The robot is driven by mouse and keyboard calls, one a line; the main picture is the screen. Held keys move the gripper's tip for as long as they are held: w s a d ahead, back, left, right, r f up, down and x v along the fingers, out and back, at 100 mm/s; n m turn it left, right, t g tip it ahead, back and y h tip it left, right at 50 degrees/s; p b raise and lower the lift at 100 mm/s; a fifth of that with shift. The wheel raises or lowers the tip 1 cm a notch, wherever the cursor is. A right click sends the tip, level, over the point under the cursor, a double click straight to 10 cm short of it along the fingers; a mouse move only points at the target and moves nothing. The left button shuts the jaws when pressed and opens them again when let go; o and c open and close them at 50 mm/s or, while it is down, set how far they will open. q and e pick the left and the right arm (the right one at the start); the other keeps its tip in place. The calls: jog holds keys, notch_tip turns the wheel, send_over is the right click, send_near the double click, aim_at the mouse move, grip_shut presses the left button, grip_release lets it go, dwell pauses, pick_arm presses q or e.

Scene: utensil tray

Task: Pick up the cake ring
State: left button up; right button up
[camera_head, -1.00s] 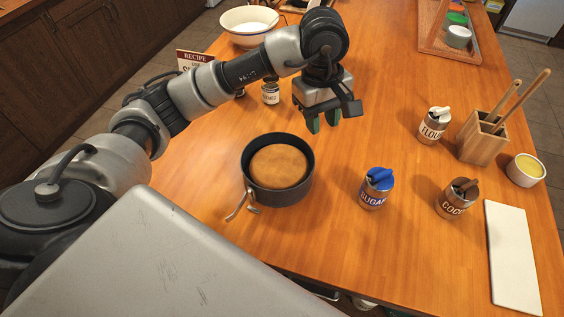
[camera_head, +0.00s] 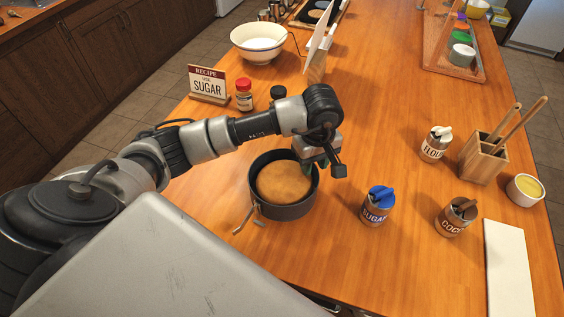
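The cake ring (camera_head: 286,211) is a dark round band with a latch and wire handle at its front left. It stands on the wooden table around a golden-brown cake (camera_head: 284,183). My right gripper is not in view.
A blue-lidded sugar jar (camera_head: 376,207) stands right of the ring, with a cocoa jar (camera_head: 455,218) and flour jar (camera_head: 434,145) farther right. A recipe sign (camera_head: 208,83) and red-capped jar (camera_head: 244,96) stand behind my arm.

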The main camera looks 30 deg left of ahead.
pick_arm(q)
jog(key=shift+f, duration=0.1)
jog(key=shift+c, duration=0.2)
grip_shut()
